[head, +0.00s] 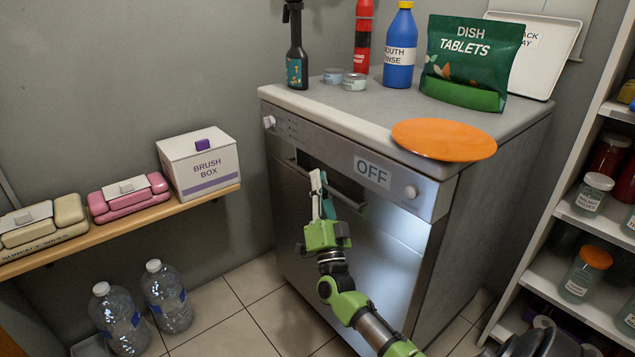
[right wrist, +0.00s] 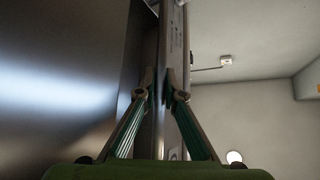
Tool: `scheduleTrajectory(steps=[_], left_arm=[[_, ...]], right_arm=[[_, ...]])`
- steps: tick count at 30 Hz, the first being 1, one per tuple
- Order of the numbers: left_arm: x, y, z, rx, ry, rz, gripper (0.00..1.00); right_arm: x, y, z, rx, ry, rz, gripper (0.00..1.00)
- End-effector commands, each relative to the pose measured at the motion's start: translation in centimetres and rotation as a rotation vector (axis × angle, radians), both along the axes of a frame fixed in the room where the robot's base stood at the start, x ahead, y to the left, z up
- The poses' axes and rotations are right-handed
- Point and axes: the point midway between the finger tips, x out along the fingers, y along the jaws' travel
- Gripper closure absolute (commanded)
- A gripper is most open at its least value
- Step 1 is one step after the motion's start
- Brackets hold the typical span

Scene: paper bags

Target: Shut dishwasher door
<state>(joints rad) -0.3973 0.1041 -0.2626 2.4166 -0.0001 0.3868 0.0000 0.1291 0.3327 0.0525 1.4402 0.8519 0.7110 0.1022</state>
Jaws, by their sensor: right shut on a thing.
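The dishwasher (head: 470,245) is a grey metal machine with a panel marked OFF at the top of its front. Its door (head: 375,265) stands upright, or nearly so, below the panel. A dark gap shows behind the door handle (head: 347,199); I cannot tell whether the door is fully closed. My right gripper (head: 318,182) is at the handle, on its left part. In the right wrist view, its fingers (right wrist: 158,85) are shut on a thin metal edge or bar, which looks like the handle. My left gripper is not in view.
An orange disc (head: 444,139) overhangs the dishwasher top near bottles and a tablets bag (head: 468,62). A wooden shelf (head: 130,224) with boxes is on the left, with water bottles (head: 167,296) below. A jar rack (head: 560,211) stands at right. Tiled floor is clear in front.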

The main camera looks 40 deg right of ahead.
Motion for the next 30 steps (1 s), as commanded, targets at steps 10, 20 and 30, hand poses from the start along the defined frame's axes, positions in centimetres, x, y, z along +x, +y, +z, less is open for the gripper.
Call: scheduleTrajectory(steps=[10,20,30], left_arm=[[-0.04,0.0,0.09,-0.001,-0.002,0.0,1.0],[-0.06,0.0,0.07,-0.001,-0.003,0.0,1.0],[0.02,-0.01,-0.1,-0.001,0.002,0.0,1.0]], right_arm=[[-0.09,-0.82,0.38,0.003,-0.005,-0.012,0.74],[-0.07,-0.62,-0.05,0.004,0.002,-0.009,0.74],[-0.15,-0.49,-0.3,0.005,0.004,-0.008,0.74]])
